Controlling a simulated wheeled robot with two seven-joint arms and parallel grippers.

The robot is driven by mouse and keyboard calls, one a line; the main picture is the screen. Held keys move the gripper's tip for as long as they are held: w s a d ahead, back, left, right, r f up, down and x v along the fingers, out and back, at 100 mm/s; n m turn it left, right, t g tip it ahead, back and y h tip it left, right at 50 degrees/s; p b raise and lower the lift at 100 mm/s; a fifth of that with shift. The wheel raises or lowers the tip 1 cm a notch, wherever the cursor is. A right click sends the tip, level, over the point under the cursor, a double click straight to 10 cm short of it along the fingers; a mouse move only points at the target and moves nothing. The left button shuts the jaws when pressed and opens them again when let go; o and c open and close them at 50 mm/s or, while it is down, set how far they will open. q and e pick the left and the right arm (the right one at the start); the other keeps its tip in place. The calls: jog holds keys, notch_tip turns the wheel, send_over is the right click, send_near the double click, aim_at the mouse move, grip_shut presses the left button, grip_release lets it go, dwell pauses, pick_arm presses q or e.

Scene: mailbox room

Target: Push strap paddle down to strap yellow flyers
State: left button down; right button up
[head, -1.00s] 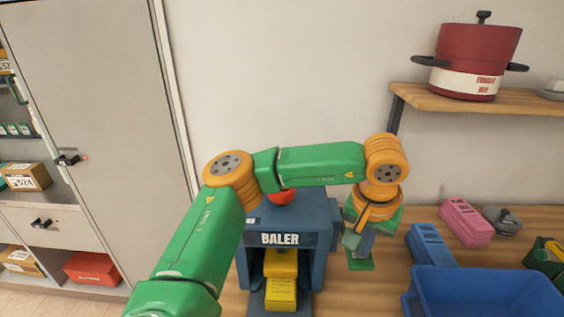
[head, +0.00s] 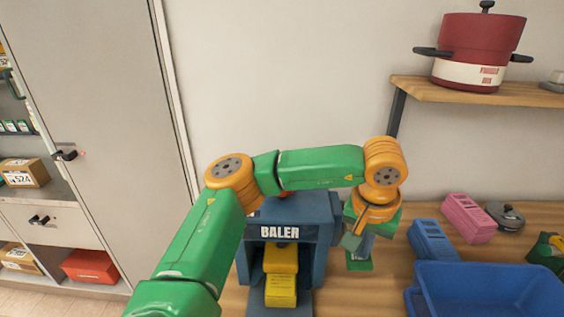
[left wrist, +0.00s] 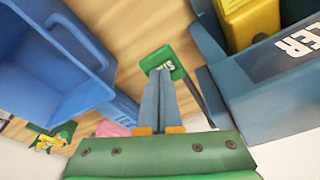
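The blue baler (head: 325,265) stands on the wooden table, its label facing me. The yellow flyers (head: 281,290) sit in its front opening as a block, with a yellow part above them. They also show in the left wrist view (left wrist: 252,20). The green strap paddle (head: 358,265) sticks out at the baler's right side; its lettered top shows in the left wrist view (left wrist: 161,60). My left gripper (left wrist: 160,74) is shut and empty, its fingertips over the paddle's near edge. I cannot tell whether they touch it. My right gripper is not in view.
A blue bin (head: 480,287) stands to the right on the table. A blue block (head: 432,240), a pink block (head: 467,218) and a grey lidded item (head: 505,215) lie behind it. A shelf (head: 480,91) with a red pot (head: 478,50) is above.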

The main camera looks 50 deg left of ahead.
pick_arm(q)
jog(key=shift+f+b, duration=0.5)
jog(key=shift+f, duration=0.2)
dwell(0.7)
notch_tip(320, 180, up, 11)
jog(key=p, duration=0.9)
jog(key=shift+w+a, duration=0.1)
